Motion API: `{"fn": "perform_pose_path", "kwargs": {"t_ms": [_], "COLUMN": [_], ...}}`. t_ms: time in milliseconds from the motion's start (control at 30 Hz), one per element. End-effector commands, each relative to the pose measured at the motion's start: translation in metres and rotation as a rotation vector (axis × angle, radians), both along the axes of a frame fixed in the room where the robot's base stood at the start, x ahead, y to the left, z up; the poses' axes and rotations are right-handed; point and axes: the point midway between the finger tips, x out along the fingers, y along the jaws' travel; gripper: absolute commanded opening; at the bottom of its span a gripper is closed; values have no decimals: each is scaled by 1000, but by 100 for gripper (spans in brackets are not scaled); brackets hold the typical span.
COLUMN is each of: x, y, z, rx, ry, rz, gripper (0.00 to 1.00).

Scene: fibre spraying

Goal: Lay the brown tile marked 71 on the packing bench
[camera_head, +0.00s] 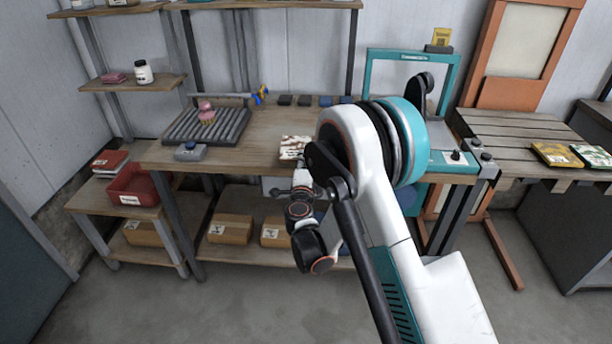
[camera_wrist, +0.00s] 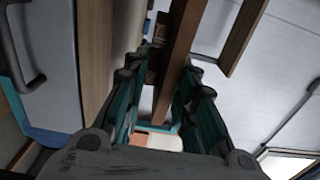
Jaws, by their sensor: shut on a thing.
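My gripper (camera_head: 301,178) is partly hidden by my wrist and arm in the head view. A mottled brown and white tile (camera_head: 293,147) shows just beyond it, over the front part of the wooden packing bench (camera_head: 255,145). My gripper is shut on this tile. No number can be read on it, and I cannot tell whether it touches the bench top. In the wrist view, the teal and dark fingers (camera_wrist: 160,105) stand on both sides of a narrow gap. A brown strip (camera_wrist: 180,60) shows between them; I cannot tell if it is the tile's edge.
A teal-framed machine (camera_head: 455,150) stands right. Two packets (camera_head: 555,154) lie on the slatted table (camera_head: 505,130).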

Motion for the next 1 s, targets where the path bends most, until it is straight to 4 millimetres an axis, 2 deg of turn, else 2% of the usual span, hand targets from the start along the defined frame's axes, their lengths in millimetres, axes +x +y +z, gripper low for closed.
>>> {"fn": "perform_pose_path", "kwargs": {"t_ms": [300,700,733,800,1000], "x": [0,0,0,0,0], "y": [0,0,0,0,0], "z": [-39,-43,-43,-43,-43], "rx": [0,0,0,0,0], "ry": [0,0,0,0,0], "rz": [0,0,0,0,0], "gripper": [0,0,32,45,45]}}
